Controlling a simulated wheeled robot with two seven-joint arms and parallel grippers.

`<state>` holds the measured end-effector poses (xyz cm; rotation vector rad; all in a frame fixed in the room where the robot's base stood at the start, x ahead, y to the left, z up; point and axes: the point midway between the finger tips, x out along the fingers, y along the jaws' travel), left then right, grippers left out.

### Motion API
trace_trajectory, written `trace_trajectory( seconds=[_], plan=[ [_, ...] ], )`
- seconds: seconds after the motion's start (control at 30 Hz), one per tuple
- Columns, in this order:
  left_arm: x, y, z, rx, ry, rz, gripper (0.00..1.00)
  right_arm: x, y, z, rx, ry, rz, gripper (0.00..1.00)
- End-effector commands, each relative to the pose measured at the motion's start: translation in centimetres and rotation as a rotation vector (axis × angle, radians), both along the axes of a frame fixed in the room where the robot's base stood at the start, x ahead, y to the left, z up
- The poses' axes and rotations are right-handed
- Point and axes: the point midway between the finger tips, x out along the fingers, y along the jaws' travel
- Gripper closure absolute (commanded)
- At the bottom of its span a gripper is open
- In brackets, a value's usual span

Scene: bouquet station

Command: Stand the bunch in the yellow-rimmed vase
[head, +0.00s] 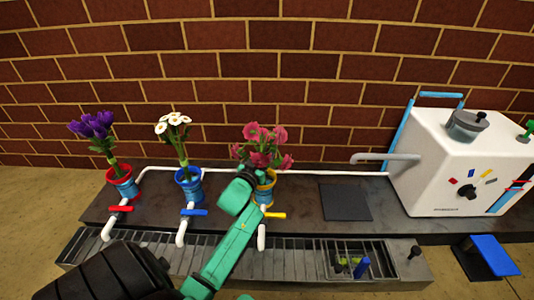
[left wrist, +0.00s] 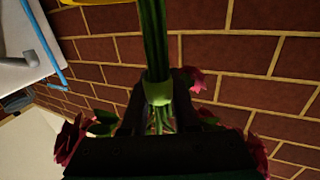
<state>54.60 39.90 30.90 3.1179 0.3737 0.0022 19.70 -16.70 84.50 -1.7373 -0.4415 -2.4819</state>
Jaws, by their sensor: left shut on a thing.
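The bunch of pink-red flowers (head: 264,146) has its blooms directly above the yellow-rimmed vase (head: 267,191) in the head view. My left gripper (left wrist: 160,90) is shut on the bunch at a green band around its stems (left wrist: 155,40). In the left wrist view the stems run from the fingers to the top edge, close to the yellow rim (left wrist: 97,3). The stem ends are out of that frame, so I cannot tell if they are inside the vase. My teal wrist hides the fingers and part of the vase in the head view. My right gripper is not in view.
A red vase (head: 123,186) with purple flowers and a blue vase (head: 189,190) with white flowers stand to the left. Taps with red, blue and yellow (head: 275,215) handles line the front. A white machine (head: 440,160) stands right; a dark pad (head: 345,202) lies clear between.

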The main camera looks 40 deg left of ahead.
Motion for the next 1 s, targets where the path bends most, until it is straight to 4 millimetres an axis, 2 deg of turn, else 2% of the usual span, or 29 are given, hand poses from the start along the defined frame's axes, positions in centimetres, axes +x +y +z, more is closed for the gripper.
trace_trajectory(
  seconds=[1.0],
  plan=[
    [0.0,-0.1,-1.5,-0.004,-0.003,0.000,1.00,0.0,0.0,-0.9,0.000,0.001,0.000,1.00]
  ],
)
